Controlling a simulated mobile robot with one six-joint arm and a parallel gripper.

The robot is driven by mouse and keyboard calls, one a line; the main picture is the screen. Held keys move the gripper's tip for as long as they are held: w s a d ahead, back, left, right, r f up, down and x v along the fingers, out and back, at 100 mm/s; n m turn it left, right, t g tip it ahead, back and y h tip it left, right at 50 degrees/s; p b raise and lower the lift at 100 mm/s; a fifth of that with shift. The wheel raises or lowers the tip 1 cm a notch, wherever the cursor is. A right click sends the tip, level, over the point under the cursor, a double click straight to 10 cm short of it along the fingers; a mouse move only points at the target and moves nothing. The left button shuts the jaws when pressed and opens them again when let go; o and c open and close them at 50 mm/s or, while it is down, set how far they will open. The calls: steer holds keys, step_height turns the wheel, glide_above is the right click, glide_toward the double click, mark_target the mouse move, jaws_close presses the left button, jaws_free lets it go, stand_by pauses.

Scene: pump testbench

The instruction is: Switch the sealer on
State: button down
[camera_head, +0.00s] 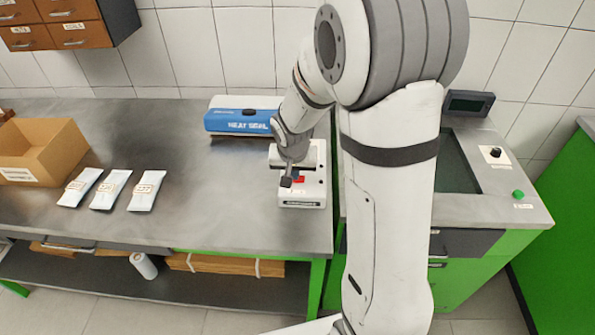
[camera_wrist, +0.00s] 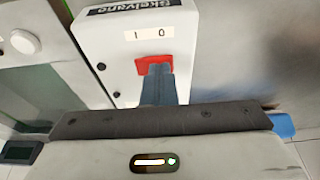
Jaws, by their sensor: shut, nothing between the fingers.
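A white box (camera_head: 315,186) with a red rocker switch (camera_head: 300,180) stands near the bench's right end. Behind it lies a blue and white unit marked HEAT SEAL (camera_head: 236,121); my arm hides whether the two join. In the wrist view the red switch (camera_wrist: 146,65) sits below a label (camera_wrist: 149,33) reading "I" at left and "0" at right. My gripper (camera_head: 287,182) is shut and empty, pointing down at the switch. In the wrist view its fingertips (camera_wrist: 158,72) overlap the switch's lower right part; I cannot tell whether they touch it.
Three white packets (camera_head: 112,189) and a cardboard box (camera_head: 42,152) lie to the left on the steel bench (camera_head: 210,205). A green cabinet with a dark display (camera_head: 468,103), black knob (camera_head: 496,152) and green button (camera_head: 518,194) stands at right.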

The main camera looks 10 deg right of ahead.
mark_target(298, 181)
steer(key=shift+s+d+r, duration=0.1)
steer(key=shift+s+d, duration=0.05)
steer(key=shift+d, duration=0.35)
step_height(298, 181, up, 5)
steer(key=p, duration=0.3)
steer(key=shift+r, duration=0.1)
steer(key=b+v, duration=0.1)
steer(key=v, duration=0.8)
steer(key=shift+a+b, duration=0.15)
steer(key=shift+b, duration=0.15)
